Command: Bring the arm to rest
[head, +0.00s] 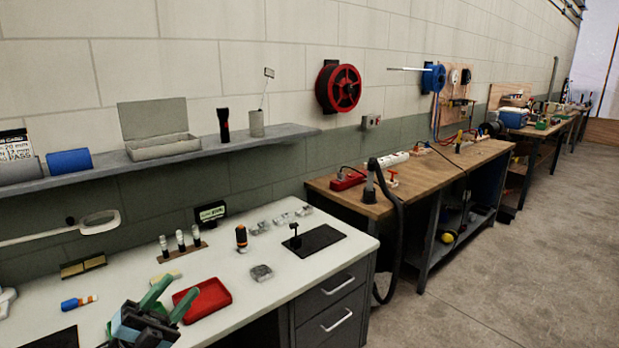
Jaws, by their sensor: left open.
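My left gripper (166,298) shows at the bottom left of the head view, over the front of the white-topped bench (305,284). Its two green fingers are spread apart, with nothing seen between them. The finger on the right overlaps the edge of a red tray (205,299) in the picture; I cannot tell whether they touch. My right gripper is not in view.
The bench holds a black mat (317,241), an orange-and-black bottle (241,238), a row of small bottles (181,241) and a blue-and-orange item (78,302). A grey shelf (228,147) runs above. Clear floor (508,270) lies at right.

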